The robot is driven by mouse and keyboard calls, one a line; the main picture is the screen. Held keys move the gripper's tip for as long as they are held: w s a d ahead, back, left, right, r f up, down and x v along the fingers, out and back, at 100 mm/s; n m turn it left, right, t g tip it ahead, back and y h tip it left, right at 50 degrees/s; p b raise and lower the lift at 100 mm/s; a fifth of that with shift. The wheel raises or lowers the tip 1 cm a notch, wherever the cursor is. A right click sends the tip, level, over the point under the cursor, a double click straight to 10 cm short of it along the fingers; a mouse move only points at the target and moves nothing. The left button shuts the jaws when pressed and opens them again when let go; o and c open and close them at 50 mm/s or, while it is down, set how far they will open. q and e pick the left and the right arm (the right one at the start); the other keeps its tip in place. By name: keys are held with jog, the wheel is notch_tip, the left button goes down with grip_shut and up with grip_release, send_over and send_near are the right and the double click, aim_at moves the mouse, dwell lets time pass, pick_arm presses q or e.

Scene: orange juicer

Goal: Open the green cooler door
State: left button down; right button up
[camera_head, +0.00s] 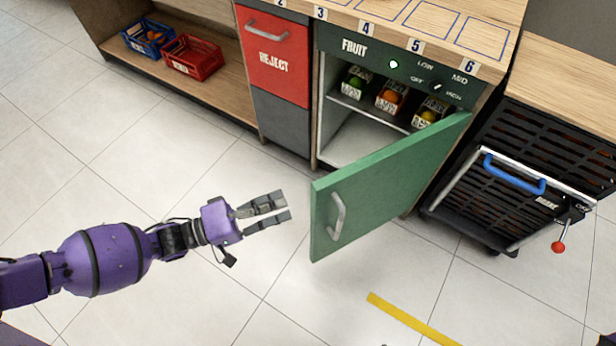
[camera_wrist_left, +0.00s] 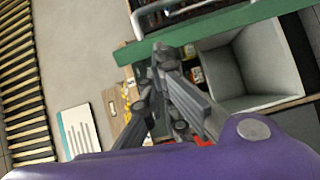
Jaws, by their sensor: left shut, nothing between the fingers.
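The green cooler door (camera_head: 385,185) stands swung well open in the head view, with a pale metal handle (camera_head: 337,216) on its outer face. Behind it the cooler's lit interior (camera_head: 360,137) shows, with fruit boxes on a shelf. My left gripper (camera_head: 285,206) is shut and empty, just left of the door's free edge, apart from the handle. In the left wrist view the gripper (camera_wrist_left: 158,75) is close to a green strip (camera_wrist_left: 225,22), apparently the door's edge, with the pale interior (camera_wrist_left: 245,65) beyond. My right gripper does not show.
A red REJECT drawer (camera_head: 273,55) is left of the cooler. A black cart (camera_head: 520,170) with a blue handle (camera_head: 513,174) stands close to the door's right. Blue (camera_head: 147,37) and red (camera_head: 190,58) crates sit on a low shelf. Tiled floor is clear around the gripper.

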pick_arm(q)
jog(key=w+a+r+g, duration=0.1)
jog(key=w+a+r, duration=0.3)
jog(key=w, duration=0.1)
jog(key=d+p, duration=0.1)
jog(key=d, duration=1)
jog(key=shift+n+h, duration=0.3)
jog(key=shift+h, duration=0.1)
jog(key=shift+s+d+r, duration=0.1)
jog(key=shift+r, duration=0.05)
